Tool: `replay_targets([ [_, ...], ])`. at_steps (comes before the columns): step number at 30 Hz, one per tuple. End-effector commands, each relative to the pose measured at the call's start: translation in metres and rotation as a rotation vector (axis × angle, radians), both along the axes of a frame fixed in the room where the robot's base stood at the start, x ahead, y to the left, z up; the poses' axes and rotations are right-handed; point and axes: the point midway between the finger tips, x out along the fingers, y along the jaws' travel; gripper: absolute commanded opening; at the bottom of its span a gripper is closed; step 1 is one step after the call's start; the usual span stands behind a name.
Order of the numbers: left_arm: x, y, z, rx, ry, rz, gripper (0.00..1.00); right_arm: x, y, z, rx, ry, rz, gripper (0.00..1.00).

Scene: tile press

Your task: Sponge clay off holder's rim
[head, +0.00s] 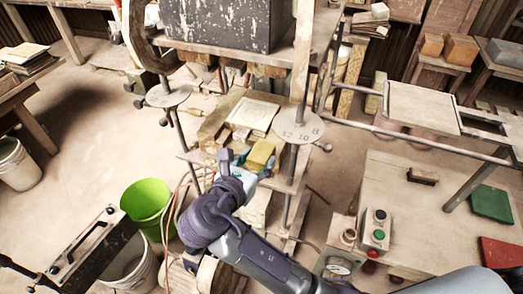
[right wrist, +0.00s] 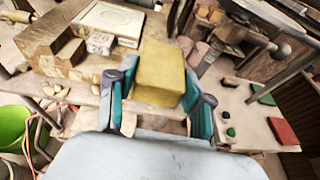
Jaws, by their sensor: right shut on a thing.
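My right gripper (head: 248,161) is shut on a yellow sponge (head: 261,152). In the right wrist view, the sponge (right wrist: 160,72) stands up between the two teal fingers of the gripper (right wrist: 160,86). The holder (head: 253,114), a pale block with a square recessed top, sits on the press bed. The sponge is in front of the holder and appears apart from it. In the right wrist view, the holder (right wrist: 110,22) is beyond the sponge, with number plates on its front. Clay on its rim is too small to make out. My left gripper is not in view.
Press rods and a round numbered plate (head: 298,130) stand close to the right of the gripper. Wooden blocks (right wrist: 45,42) and small tan lumps lie left of the holder. A green bucket (head: 147,202) is at left, a control box (head: 376,228) at right.

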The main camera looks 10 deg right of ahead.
Motion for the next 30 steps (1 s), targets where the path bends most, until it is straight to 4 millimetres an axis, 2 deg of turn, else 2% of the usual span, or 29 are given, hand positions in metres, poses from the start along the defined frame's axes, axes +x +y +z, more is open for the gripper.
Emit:
replay_targets([
  [18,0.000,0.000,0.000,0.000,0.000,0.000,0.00,-0.050,0.034,0.000,0.002,0.000,0.001,0.20],
  [30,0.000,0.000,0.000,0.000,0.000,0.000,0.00,-0.055,0.037,0.000,0.001,-0.001,0.000,0.20],
])
